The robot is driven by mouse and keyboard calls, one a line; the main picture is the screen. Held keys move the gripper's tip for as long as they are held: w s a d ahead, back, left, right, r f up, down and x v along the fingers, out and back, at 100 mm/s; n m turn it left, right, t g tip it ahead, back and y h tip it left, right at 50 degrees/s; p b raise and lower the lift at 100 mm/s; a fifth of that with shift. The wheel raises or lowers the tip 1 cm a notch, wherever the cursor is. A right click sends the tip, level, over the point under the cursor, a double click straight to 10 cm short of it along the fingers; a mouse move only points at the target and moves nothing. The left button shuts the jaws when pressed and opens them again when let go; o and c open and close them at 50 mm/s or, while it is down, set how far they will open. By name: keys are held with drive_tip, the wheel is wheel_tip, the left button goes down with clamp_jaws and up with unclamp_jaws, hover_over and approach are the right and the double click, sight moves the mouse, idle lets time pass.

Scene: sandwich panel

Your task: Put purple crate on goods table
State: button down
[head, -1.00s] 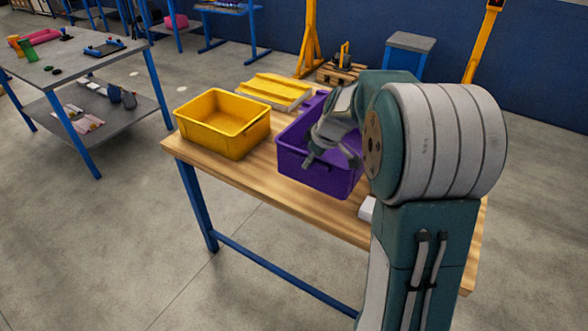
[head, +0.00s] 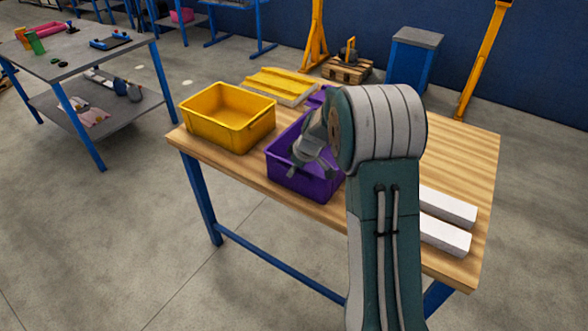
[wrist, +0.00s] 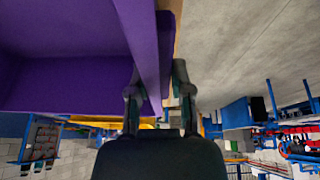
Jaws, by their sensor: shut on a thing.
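The purple crate (head: 289,182) is an open-topped box at the front edge of a wooden-topped table (head: 440,145) with blue legs. It looks upright; whether its base touches the tabletop I cannot tell. My gripper (head: 294,166) is shut on the crate's near wall, and my arm hides the crate's right part. In the wrist view my gripper's two fingers (wrist: 157,88) straddle the crate's wall, and the crate's purple inside (wrist: 60,85) fills the upper left.
A yellow crate (head: 215,133) stands close on the left, with a yellow-and-white slab (head: 283,82) behind it. White blocks (head: 447,230) lie at the table's right. A grey table (head: 60,62) with small goods stands at the far left. The table's right rear is clear.

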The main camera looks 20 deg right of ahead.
drive_tip(key=c, duration=0.5)
unclamp_jaws()
drive_tip(key=shift+c, duration=0.2)
drive_tip(key=v, duration=1.2)
drive_tip(key=s+a+r+m, duration=0.2)
drive_tip(key=s+a+r, duration=0.2)
drive_tip(key=s+r, duration=0.25)
drive_tip(key=s+a+r+m+t+h, duration=0.1)
drive_tip(key=s+a+m, duration=0.2)
drive_tip(key=s, duration=0.9)
drive_tip(key=s+a+r+m+h, duration=0.1)
drive_tip(key=s+a+m, duration=0.1)
drive_tip(key=s, duration=0.9)
drive_tip(key=shift+s+a+m+t+h, duration=0.3)
drive_tip(key=shift+s+a+m+t, duration=0.1)
drive_tip(key=shift+a, duration=0.15)
drive_tip(key=shift+r, duration=0.15)
